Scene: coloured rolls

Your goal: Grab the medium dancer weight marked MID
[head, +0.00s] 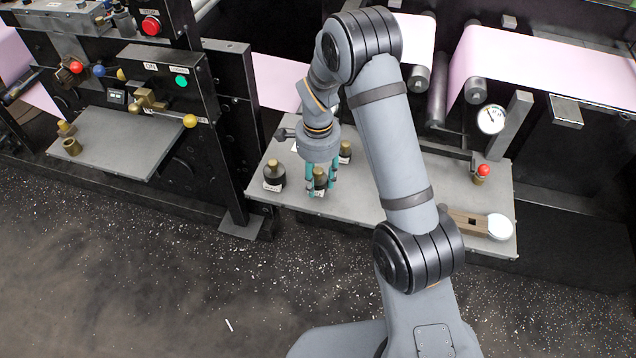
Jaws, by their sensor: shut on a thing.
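Several dark weights with brass knobs stand on the grey shelf plate (365,200). My gripper (321,184) points down with its teal fingers on either side of one weight (319,179), at the front, and is shut on it. A white label shows low on this weight, but its print is too small to read. It seems to be at the plate, and I cannot tell whether it is lifted. A larger-looking weight (273,177) stands to the left, and another weight (345,150) stands behind to the right. Which one is marked MID cannot be read.
A round white-topped piece on a brown block (482,224), a red-knobbed fitting (482,174) and a dial gauge (491,119) are at the right. A black post (230,150) stands left of the plate. Pink web (540,65) runs over rollers behind. The plate's middle is partly hidden by my arm.

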